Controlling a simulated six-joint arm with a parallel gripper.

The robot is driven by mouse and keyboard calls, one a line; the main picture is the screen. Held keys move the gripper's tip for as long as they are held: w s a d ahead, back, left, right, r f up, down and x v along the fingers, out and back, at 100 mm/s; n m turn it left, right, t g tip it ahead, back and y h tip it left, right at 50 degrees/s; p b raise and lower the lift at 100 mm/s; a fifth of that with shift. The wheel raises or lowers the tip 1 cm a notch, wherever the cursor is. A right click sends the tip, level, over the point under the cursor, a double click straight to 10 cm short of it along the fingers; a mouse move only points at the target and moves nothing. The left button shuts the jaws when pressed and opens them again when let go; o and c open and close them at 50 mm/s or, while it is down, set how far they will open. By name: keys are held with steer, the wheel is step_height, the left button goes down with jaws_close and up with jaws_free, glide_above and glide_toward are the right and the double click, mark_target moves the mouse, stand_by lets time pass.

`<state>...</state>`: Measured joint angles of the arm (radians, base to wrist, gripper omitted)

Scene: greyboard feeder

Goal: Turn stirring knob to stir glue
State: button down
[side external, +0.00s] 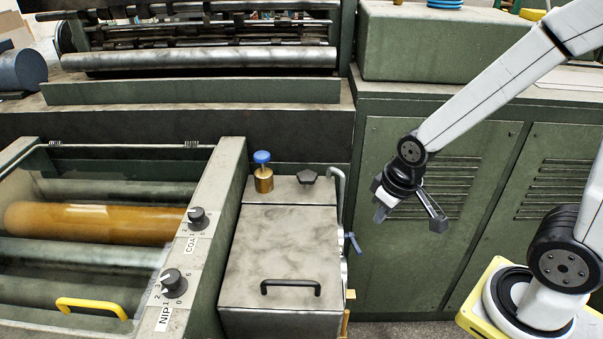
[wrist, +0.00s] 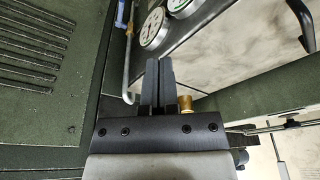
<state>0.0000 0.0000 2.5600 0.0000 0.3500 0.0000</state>
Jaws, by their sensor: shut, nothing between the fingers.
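The glue box (side external: 275,255) has a grey metal lid with a black handle. At its back edge are a dark lobed knob (side external: 307,176) and a brass fitting with a blue round top (side external: 262,172); I cannot tell for sure which is the stirring knob. My gripper (side external: 437,217) hangs in the air to the right of the box, in front of the green cabinet, apart from both knobs. In the wrist view its two black fingers (wrist: 158,72) are together and empty. The glue inside the box is hidden by the lid.
A bent pipe (side external: 338,185) and a blue-handled valve (side external: 353,242) stand on the box's right side. Two round gauges (wrist: 153,28) show in the wrist view. To the left are black dials (side external: 174,281) and a roller trough with a yellow handle (side external: 90,307).

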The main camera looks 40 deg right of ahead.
steer(key=c, duration=0.7)
jaws_free()
steer(key=shift+w, duration=0.1)
steer(key=o, duration=0.4)
steer(key=shift+w+r, duration=0.1)
steer(key=shift+w, duration=0.1)
steer(key=o, duration=0.3)
steer(key=shift+w+n, duration=0.35)
steer(key=shift+n, duration=0.15)
steer(key=n+g, duration=0.2)
steer(key=n, duration=1.9)
glide_toward(306, 176)
steer(key=shift+s+a+f, duration=0.1)
steer(key=shift+s+f, duration=0.4)
steer(key=shift+f, duration=0.1)
steer(key=shift+w+n+g, duration=0.3)
steer(key=shift+w+n, duration=0.4)
steer(key=shift+n, duration=0.3)
steer(key=shift+f, duration=0.1)
steer(key=shift+f, duration=3.75)
